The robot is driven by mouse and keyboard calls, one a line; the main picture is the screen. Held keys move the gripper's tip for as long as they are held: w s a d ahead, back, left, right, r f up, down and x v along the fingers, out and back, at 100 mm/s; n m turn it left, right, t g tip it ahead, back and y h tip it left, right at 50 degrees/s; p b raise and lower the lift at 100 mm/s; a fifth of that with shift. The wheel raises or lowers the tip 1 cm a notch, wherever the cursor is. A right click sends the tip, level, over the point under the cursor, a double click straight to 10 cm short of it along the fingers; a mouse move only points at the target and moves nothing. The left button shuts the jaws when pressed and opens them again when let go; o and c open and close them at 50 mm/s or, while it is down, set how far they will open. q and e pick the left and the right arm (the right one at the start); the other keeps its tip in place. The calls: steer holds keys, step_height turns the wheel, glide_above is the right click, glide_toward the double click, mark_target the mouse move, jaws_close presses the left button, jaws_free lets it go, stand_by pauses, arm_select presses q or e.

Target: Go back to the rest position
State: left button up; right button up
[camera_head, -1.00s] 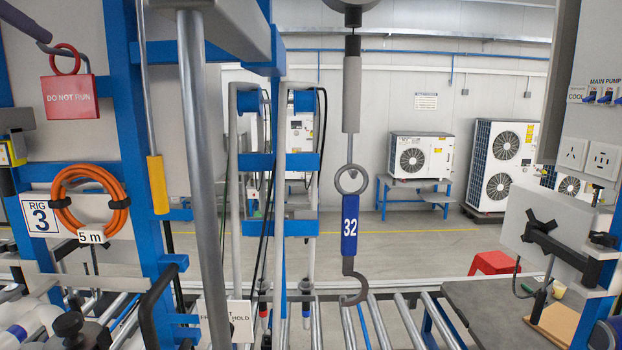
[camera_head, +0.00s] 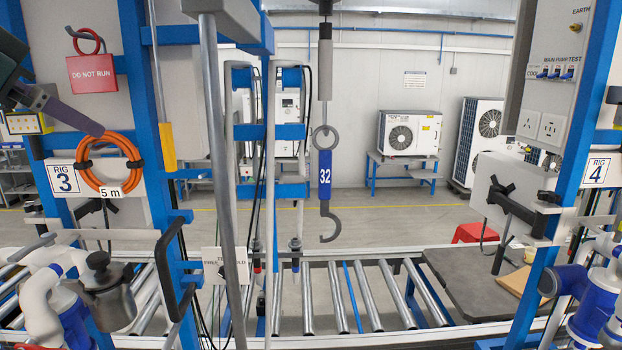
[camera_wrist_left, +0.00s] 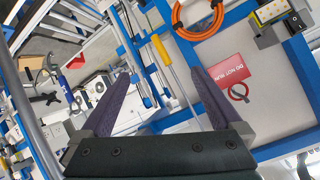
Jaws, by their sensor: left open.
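My left gripper (camera_head: 68,108) is at the upper left edge of the head view, with one dark finger showing in front of the rig 3 panel. The rest of it is cut off by the frame. In the left wrist view both fingers of the gripper (camera_wrist_left: 147,78) are spread wide with nothing between them. A red DO NOT RUN tag (camera_head: 92,73) hangs from a hook close by, and it shows beyond the right finger in the left wrist view (camera_wrist_left: 230,66). The finger overlaps the top of an orange hose coil (camera_head: 132,172) in the picture; contact cannot be told. My right gripper is not in view.
Blue posts (camera_head: 143,130) and a grey upright bar (camera_head: 222,180) stand near the left. A dark worktop (camera_head: 485,285) lies at the right. The floor behind is open.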

arm_select(q)
steer(key=s+d+f+g+h, duration=0.1)
steer(key=s+d+f+g, duration=0.1)
steer(key=s+d+f, duration=0.6)
steer(key=s+d+f+g+h, duration=0.15)
steer(key=s+d+f, duration=0.3)
steer(key=f, duration=0.55)
steer(key=s+d+f+n+g, duration=0.1)
steer(key=s+f+g, duration=0.1)
steer(key=s, duration=0.7)
steer(key=s+d+f+n+g+y, duration=0.1)
steer(key=s+f+g, duration=0.2)
steer(key=s, duration=0.7)
steer(key=shift+s+d+f, duration=0.25)
steer(key=shift+d+f, duration=0.1)
steer(key=shift+f, duration=0.4)
